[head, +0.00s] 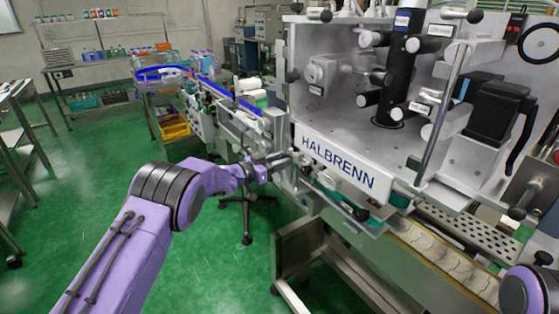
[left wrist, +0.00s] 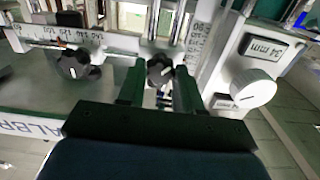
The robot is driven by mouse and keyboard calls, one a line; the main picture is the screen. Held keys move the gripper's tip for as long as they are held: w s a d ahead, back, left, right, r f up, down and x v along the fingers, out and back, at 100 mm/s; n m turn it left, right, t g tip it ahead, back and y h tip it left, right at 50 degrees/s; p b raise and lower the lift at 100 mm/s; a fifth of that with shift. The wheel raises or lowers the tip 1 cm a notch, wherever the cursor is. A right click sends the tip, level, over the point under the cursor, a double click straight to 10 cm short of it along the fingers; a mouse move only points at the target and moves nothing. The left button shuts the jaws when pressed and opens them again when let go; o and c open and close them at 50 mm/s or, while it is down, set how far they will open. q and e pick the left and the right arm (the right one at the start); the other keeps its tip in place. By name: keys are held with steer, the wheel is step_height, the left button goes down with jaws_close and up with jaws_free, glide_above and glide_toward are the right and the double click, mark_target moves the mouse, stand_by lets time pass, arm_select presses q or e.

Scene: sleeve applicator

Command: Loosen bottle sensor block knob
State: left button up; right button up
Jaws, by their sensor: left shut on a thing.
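My left gripper (head: 268,168) reaches from the left to the front of the machine with the HALBRENN sign. In the left wrist view its two dark green fingers (left wrist: 159,78) stand on either side of a small black lobed knob (left wrist: 160,68) and are shut on it. Another black lobed knob (left wrist: 75,64) sits to the left by a printed scale. A round white knob (left wrist: 252,88) sits to the right below a "34 mm" readout (left wrist: 262,48). In the head view the held knob is too small to make out. My right gripper is out of view.
The labelling machine's white sign panel (head: 338,165) is close to the right of the gripper. The conveyor (head: 440,252) runs along the lower right. A tripod foot (head: 247,205) stands below. The green floor (head: 100,150) at left is clear.

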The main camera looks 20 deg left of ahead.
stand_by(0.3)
arm_select(q)
steer(key=o, duration=1)
steer(key=shift+o, duration=0.2)
steer(key=b+v, duration=0.2)
steer(key=v, duration=0.8)
steer(key=shift+s+a+b, duration=0.2)
steer(key=shift+b, duration=0.1)
